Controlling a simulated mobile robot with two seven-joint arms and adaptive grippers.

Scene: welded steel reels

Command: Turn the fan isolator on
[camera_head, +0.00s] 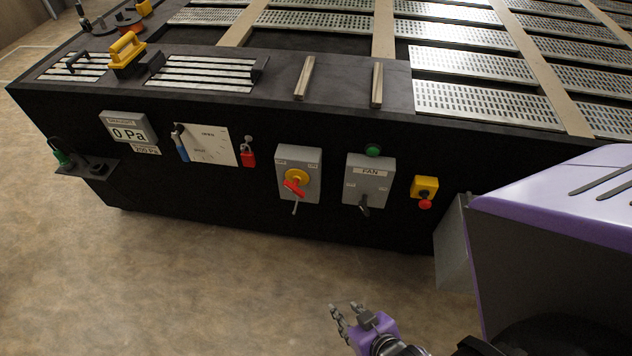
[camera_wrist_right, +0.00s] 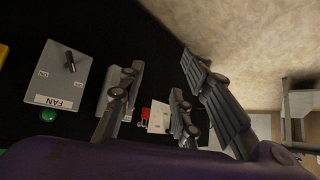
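A grey isolator box (camera_head: 308,168) with a yellow disc and red rotary handle (camera_head: 293,187) is on the black front panel. The handle slants down to the right; a thin grey piece hangs below it. To its right is a grey box labelled FAN (camera_head: 370,172) with a black lever pointing down and a green button on top. The FAN box (camera_wrist_right: 62,80) shows upside down in the right wrist view. My right gripper (camera_head: 341,308) is low in front of the panel, apart from both boxes. Its fingers (camera_wrist_right: 163,62) are spread and empty. My left gripper is not in view.
A yellow box with a red button (camera_head: 425,187) is right of the FAN box. Left are a red padlock (camera_head: 248,158), a white board (camera_head: 212,145) and a 0 Pa display (camera_head: 128,129). A small shelf (camera_head: 88,168) sticks out at far left. The floor in front is clear.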

